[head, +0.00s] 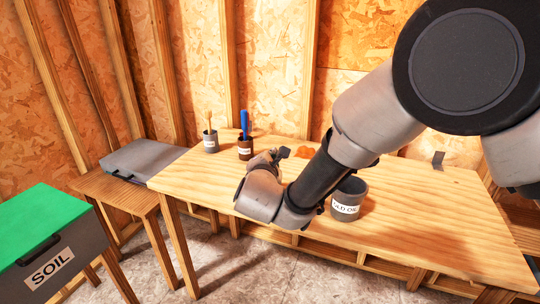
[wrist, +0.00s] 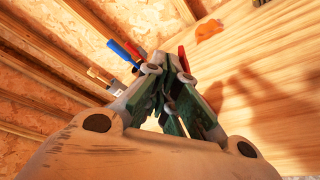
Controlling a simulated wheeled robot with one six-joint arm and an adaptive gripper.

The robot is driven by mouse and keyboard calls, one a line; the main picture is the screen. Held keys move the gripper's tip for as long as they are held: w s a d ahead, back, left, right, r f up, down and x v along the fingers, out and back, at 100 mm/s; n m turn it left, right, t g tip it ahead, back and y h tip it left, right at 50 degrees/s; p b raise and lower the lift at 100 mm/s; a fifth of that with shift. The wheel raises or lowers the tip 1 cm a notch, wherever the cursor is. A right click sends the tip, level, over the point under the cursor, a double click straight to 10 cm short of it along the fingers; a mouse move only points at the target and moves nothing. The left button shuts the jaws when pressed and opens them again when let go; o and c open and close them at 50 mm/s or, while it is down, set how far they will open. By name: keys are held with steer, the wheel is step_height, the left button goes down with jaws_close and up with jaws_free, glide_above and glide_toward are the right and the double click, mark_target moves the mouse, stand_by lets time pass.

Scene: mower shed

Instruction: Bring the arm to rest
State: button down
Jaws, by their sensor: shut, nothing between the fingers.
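My gripper (head: 277,155) is over the left part of the wooden workbench (head: 440,207) in the head view, small and partly hidden by my wrist. In the wrist view my gripper (wrist: 172,105) has its fingers together with nothing between them. My arm reaches in from the upper right and folds down over the bench. The gripper appears apart from the objects around it, though its height above the bench is hard to tell.
A labelled oil bucket (head: 347,203) stands beside my forearm, partly hidden. A dark pot with a blue-handled tool (head: 245,151) and a grey pot (head: 210,143) stand behind the gripper. An orange cloth-like item (head: 304,152) lies behind. A SOIL box (head: 50,262) stands left.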

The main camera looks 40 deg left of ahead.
steer(key=v, duration=1)
steer(key=w+d+f+m+h, duration=0.1)
steer(key=w+d+f+h, duration=0.15)
steer(key=d, duration=0.25)
steer(key=w+d+f+m+h, duration=0.1)
steer(key=w+d+h, duration=0.1)
steer(key=d+h, duration=0.3)
steer(key=w+d+r+m+g+h, duration=0.2)
steer(key=d+m, duration=0.1)
steer(key=d, duration=0.7)
steer(key=w+d+r+m+g+h, duration=0.2)
steer(key=d+m+g, duration=0.15)
steer(key=d, duration=0.55)
steer(key=w+d+r+m+g+h, duration=0.15)
steer(key=d+m, duration=0.25)
steer(key=d, duration=0.6)
steer(key=s+d+r+m+y, duration=0.1)
steer(key=s+d+r+m, duration=0.2)
steer(key=d+m, duration=0.3)
steer(key=s+d+r+m+g+y, duration=0.1)
steer(key=s+d+m, duration=0.5)
steer(key=d, duration=0.9)
steer(key=s+d+r+m+g+y, duration=0.1)
steer(key=s+d+r+m+y, duration=0.2)
steer(key=d, duration=0.8)
step_height(320, 180, up, 3)
steer(key=s+m, duration=0.2)
steer(key=m, duration=0.1)
steer(key=shift+s+d, duration=0.2)
steer(key=shift+d, duration=0.1)
